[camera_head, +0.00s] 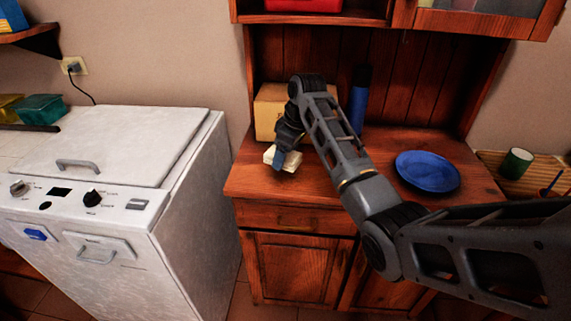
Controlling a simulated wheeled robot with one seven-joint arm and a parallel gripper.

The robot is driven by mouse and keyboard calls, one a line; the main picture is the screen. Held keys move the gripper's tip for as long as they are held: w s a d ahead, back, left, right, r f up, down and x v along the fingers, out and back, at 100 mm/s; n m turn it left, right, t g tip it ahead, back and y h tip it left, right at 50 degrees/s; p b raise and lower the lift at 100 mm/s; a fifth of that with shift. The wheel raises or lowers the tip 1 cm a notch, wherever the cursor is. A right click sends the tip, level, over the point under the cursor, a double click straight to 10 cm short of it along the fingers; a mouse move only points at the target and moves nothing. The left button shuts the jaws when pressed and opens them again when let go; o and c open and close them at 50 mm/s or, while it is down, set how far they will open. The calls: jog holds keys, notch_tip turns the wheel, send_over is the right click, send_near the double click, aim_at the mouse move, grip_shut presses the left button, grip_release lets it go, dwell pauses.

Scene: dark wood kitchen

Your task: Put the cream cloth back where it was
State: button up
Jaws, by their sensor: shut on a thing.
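The cream cloth (291,161) is a small pale bundle at the left part of the wooden cabinet's counter (250,182). My gripper (280,158) points down at it and is shut on it. The cloth is at or just above the counter top; I cannot tell whether it touches. My gripper and wrist hide part of the cloth.
A tan box (268,110) stands right behind my gripper. A dark blue bottle (359,100) stands at the back, and a blue plate (427,171) lies on the right. A white appliance (130,160) is on the left. The counter's front middle is clear.

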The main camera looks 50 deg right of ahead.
aim_at(285, 165)
jog(key=shift+f, duration=2)
jog(key=o, duration=1)
jog(key=shift+f, duration=0.1)
jog(key=v, duration=1.2)
